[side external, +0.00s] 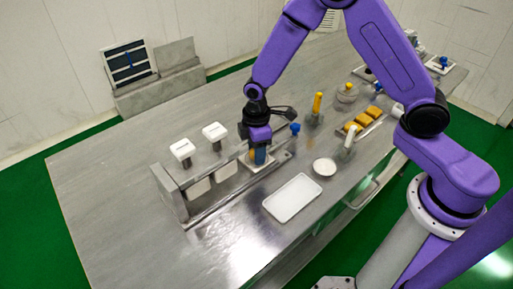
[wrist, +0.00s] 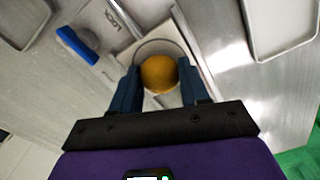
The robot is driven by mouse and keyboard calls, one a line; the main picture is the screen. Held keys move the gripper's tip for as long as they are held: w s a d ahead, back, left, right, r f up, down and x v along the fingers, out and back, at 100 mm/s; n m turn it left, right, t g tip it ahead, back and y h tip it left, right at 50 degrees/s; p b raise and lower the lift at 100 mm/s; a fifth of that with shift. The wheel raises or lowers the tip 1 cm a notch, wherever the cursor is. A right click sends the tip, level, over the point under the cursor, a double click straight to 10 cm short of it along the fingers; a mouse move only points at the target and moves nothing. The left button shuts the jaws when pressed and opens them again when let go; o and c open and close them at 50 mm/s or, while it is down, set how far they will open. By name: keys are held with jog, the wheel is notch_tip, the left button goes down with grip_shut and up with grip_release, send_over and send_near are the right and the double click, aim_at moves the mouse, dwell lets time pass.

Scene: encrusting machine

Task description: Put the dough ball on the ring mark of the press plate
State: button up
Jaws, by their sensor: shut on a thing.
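The dough ball (wrist: 158,73) is round and orange-yellow and sits between the two blue fingers of my gripper (wrist: 160,88) in the wrist view. My gripper is shut on it. Behind the ball lies the pale press plate (wrist: 127,56) with a dark ring mark (wrist: 160,41). The ball covers the near part of the ring. In the side view my gripper (side external: 258,157) points down low over the press plate (side external: 265,166), at the right end of the machine's frame. I cannot tell whether the ball touches the plate.
A metal rail frame (side external: 170,196) with two white-topped posts (side external: 182,150) stands left of my gripper. A blue-knobbed lever (side external: 295,128) is close on the right. A white tray (side external: 292,198) and a round white dish (side external: 324,167) lie in front. The table's left side is clear.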

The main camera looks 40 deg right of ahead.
jog(key=o, duration=1.5)
jog(key=shift+r, duration=4)
jog(key=shift+s+r, duration=0.1)
jog(key=shift+m, duration=0.4)
jog(key=s+d+r, duration=0.3)
jog(key=s, duration=0.6)
jog(key=s+d+r, duration=0.3)
jog(key=s, duration=0.6)
jog(key=s+d+r, duration=0.3)
jog(key=s, duration=0.6)
jog(key=shift+d+r, duration=0.1)
jog(key=shift+r, duration=0.15)
